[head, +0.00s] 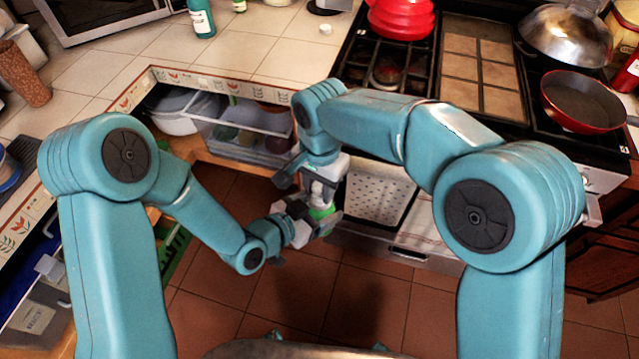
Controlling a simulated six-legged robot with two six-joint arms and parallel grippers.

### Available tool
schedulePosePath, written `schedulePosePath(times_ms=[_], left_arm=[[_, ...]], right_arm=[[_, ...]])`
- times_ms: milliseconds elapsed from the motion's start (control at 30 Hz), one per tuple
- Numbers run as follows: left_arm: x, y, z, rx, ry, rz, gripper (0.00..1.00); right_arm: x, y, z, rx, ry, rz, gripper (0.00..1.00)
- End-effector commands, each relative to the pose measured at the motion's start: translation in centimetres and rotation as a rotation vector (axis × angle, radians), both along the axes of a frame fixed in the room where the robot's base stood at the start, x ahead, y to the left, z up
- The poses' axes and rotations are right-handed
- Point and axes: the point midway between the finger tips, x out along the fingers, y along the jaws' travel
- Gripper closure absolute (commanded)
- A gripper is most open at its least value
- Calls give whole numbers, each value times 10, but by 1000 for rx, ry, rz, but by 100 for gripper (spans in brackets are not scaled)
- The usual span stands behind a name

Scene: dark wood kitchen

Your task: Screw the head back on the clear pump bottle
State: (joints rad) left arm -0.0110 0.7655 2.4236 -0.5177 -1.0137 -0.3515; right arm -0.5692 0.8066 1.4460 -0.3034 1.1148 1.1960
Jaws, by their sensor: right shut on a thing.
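My two grippers meet in mid-air at the middle of the head view, above the floor. My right gripper (322,184) comes down from above and is shut on a small whitish piece, which looks like the pump head (322,196) and is mostly covered by the fingers. Just below it a bit of bright green (321,212) shows, seemingly part of the clear pump bottle; the rest is hidden. My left gripper (312,224) reaches in from the left around this green part. Its fingers are too small and covered to tell their opening. Whether head and bottle touch cannot be told.
An open drawer with containers (240,117) lies behind the grippers on the left. A white perforated panel (378,190) hangs on the stove front, close to the right of my grippers. A red pan (583,100) sits on the stove. The tiled floor (330,290) below is clear.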

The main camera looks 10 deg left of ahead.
Motion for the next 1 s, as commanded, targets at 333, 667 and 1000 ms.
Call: schedulePosePath(times_ms=[333, 667, 1000], left_arm=[[0, 0, 0, 0, -2, 1, 100], [0, 0, 0, 0, -1, 1, 100], [0, 0, 0, 0, -1, 1, 100]], right_arm=[[1, 1, 0, 0, -1, -791, 96], [3, 1, 0, -1, -1, -1575, 96], [3, 1, 0, -1, 0, -1743, 96]])
